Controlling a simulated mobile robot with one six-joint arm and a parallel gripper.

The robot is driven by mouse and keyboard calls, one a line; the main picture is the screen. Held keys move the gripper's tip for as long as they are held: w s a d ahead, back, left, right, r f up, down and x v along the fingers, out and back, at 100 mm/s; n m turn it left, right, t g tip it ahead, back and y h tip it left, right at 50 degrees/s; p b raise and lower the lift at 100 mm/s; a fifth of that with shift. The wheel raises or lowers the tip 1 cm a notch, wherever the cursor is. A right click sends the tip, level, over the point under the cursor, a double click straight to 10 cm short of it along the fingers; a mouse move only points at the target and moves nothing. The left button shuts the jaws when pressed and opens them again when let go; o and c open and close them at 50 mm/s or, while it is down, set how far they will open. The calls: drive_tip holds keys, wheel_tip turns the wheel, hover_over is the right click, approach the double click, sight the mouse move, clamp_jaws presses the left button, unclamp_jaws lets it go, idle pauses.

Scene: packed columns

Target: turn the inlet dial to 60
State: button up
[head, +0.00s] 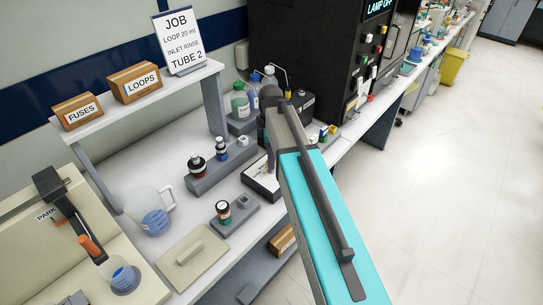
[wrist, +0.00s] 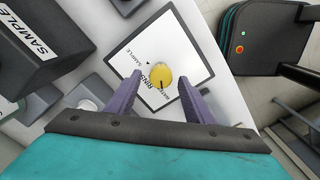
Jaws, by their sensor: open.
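A round yellow dial (wrist: 160,76) sits on a white, dark-edged panel (wrist: 188,58) in the wrist view. Its dark mark is near the dial's lower part in the picture. Panel lettering beside it includes SAMPLE and what looks like RINSE; I can read no 60. My gripper (wrist: 159,79) is open, its two purple fingers on either side of the dial in the picture; I cannot tell whether they touch it. In the head view the same panel (head: 257,184) lies on the bench, and my arm hides the dial.
A black SAMPLE box (wrist: 42,40) is at the upper left in the wrist view, and a dark device (wrist: 262,42) at the upper right. In the head view, bottles (head: 240,104) and a black cabinet (head: 300,45) stand behind; a jug (head: 150,210) is left.

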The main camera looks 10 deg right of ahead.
drive_tip(key=shift+f, duration=0.35)
drive_tip(key=shift+c, duration=0.5)
drive_tip(key=c, duration=1)
drive_tip(key=shift+o, duration=0.2)
drive_tip(key=shift+d, duration=0.1)
